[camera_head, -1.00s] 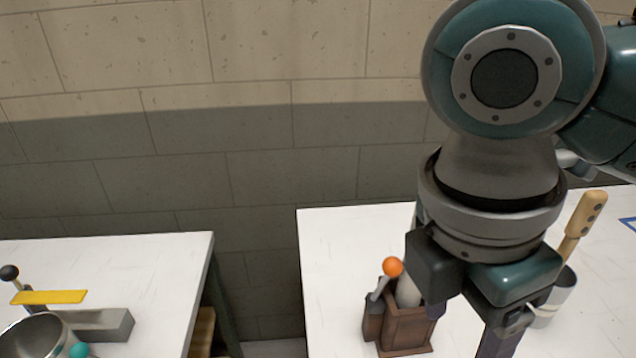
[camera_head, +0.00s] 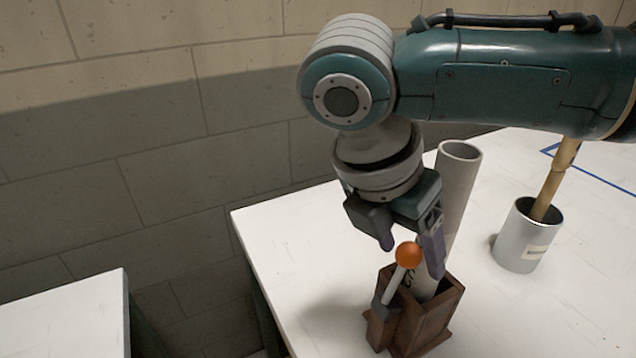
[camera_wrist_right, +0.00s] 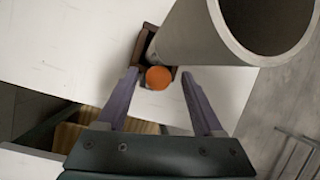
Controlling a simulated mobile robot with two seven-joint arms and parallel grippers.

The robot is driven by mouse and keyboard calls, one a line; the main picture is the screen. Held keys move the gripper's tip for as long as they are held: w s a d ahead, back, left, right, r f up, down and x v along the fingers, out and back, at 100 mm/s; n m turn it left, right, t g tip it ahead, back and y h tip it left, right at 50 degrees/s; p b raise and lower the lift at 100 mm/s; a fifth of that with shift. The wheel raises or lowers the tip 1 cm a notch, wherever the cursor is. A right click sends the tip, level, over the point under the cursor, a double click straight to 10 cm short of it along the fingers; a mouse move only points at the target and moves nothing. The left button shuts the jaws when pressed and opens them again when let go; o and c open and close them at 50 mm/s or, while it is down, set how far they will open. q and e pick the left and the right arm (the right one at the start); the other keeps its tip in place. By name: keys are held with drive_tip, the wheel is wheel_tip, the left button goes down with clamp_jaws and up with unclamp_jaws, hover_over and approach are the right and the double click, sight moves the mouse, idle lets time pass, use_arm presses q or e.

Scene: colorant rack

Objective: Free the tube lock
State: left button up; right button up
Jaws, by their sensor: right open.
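A brown wooden holder (camera_head: 425,326) stands on the right white table with a grey tube (camera_head: 456,190) leaning up out of it. The tube's open end (camera_wrist_right: 268,22) looms large in the right wrist view. On the holder's left side is the lock lever (camera_head: 392,285), with a pale stem and an orange ball (camera_head: 409,254) on top, tilted up to the right. My right gripper (camera_head: 413,256) is open, pointing down, its fingers about the ball. In the right wrist view the ball (camera_wrist_right: 158,77) appears between the fingertips; contact cannot be told. My left gripper is not in view.
A silver cup (camera_head: 521,240) holding a wooden-handled tool (camera_head: 556,178) stands right of the holder. Blue tape marks the right table's far side. Another white table (camera_head: 70,318) is at lower left, across a gap. The right table (camera_head: 300,250) is clear left of the holder.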

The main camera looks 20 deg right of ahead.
drive_tip(key=shift+d+f, duration=0.3)
drive_tip(key=shift+f, duration=0.35)
drive_tip(key=shift+w, duration=0.1)
clamp_jaws()
idle(0.9)
